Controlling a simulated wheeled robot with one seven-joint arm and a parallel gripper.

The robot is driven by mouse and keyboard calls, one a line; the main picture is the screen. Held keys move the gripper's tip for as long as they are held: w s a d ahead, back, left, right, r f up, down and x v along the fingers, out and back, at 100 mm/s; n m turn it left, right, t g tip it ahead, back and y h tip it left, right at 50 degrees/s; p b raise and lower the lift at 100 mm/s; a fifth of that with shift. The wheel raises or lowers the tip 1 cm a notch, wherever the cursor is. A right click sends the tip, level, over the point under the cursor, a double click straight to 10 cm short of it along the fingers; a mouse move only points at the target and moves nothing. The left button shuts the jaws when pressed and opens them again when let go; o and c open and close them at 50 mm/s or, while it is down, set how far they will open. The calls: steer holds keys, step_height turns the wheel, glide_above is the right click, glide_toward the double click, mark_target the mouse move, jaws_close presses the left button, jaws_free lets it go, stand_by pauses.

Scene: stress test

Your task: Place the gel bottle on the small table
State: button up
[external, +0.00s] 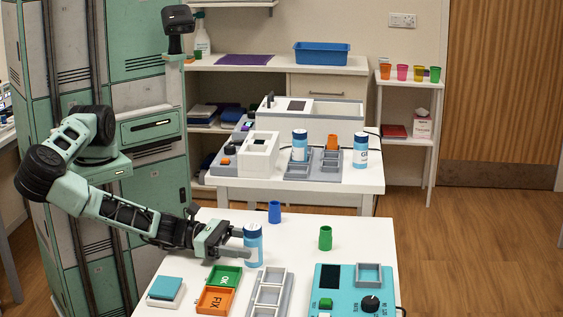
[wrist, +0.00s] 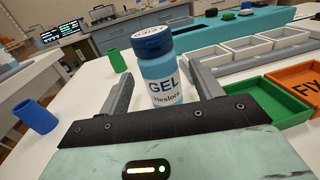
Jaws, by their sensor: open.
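A blue gel bottle with a dark blue cap (external: 254,233) stands upright on the white front table (external: 350,235). My gripper (external: 250,252) is open and low over this table. Its fingers (wrist: 160,90) lie on either side of the bottle, with no clear contact visible. The bottle's lower part is partly hidden by a finger in the external view. A small white side table (external: 399,84) stands at the back right.
Near the bottle are a blue cup (external: 274,212), a green cup (external: 325,238), green and orange trays (external: 217,299), a grey rack (external: 268,292) and a teal device (external: 345,298). Two similar bottles (external: 361,151) stand on the bench behind. Coloured cups (external: 402,72) line the side table's top.

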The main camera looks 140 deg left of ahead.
steer(key=shift+x, duration=1.25)
steer(key=c, duration=1.2)
steer(key=shift+c, duration=0.2)
steer(key=shift+d+r, duration=0.1)
steer(key=shift+r, duration=0.25)
steer(key=shift+m+h, duration=0.3)
steer(key=r, duration=0.6)
steer(key=d+r, duration=0.1)
steer(key=r, duration=0.2)
steer(key=shift+p, duration=0.4)
steer(key=s+d+m+t+h+p, duration=0.2)
steer(key=d+m+t+h+p, duration=0.3)
steer(key=d+h, duration=0.8)
steer(key=n+g+y, duration=0.1)
steer(key=g+y, duration=0.1)
steer(key=y, duration=0.5)
glide_above(254, 227)
steer(key=d, duration=0.1)
steer(key=shift+s+d+r, duration=0.1)
steer(key=shift+r, duration=0.2)
steer(key=f, duration=0.2)
steer(key=a+f+p, duration=0.1)
steer(key=f, duration=0.2)
steer(key=shift+a+f, duration=0.1)
steer(key=shift+f, duration=0.15)
steer(key=shift+f+p, duration=0.3)
steer(key=shift+f, duration=1.95)
